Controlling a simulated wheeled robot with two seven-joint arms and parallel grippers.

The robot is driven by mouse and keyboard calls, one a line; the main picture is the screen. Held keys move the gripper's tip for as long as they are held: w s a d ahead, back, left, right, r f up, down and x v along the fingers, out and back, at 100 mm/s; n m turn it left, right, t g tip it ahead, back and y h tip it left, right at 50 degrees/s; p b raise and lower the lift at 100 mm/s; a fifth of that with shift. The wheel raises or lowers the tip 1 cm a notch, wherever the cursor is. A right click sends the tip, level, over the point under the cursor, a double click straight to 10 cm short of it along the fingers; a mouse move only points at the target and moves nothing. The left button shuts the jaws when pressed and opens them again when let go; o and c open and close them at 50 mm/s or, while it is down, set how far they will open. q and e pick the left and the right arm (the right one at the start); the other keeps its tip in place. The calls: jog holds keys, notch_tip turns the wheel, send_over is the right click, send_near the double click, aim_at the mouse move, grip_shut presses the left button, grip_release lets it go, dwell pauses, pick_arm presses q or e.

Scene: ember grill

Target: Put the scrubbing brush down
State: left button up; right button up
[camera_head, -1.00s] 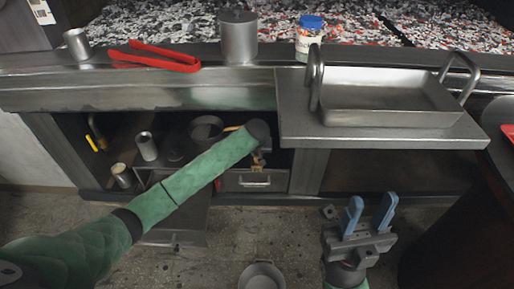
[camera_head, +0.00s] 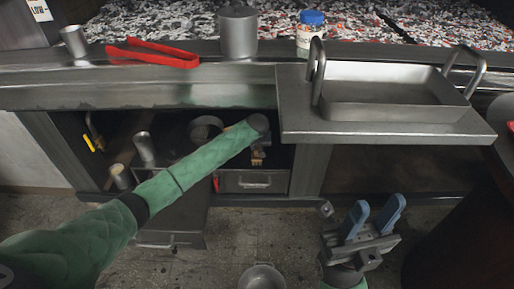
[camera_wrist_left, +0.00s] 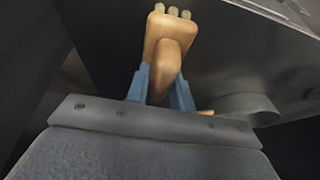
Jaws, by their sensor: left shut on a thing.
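The scrubbing brush (camera_head: 257,158) shows as a small tan piece below my left wrist, in front of the cabinet's upper right compartment. In the left wrist view its wooden body (camera_wrist_left: 168,42) points up and away, with pale bristle tufts at the far end. My left gripper (camera_wrist_left: 160,88) is shut on the brush, with one blue finger on each side. In the head view my left gripper (camera_head: 257,146) is mostly hidden by its own wrist. My right gripper (camera_head: 377,208) is open and empty, low at the right, above the floor.
A drawer (camera_head: 172,238) stands pulled out below the shelf; another drawer (camera_head: 253,181) is shut. Metal cups (camera_head: 144,150) and a dark round pot (camera_head: 205,127) stand on the shelf. A steel tray (camera_head: 390,112) sits on the counter ledge. A pot (camera_head: 262,278) is on the floor.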

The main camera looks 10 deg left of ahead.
pick_arm(q)
jog(key=o, duration=1)
jog(key=shift+c, duration=0.2)
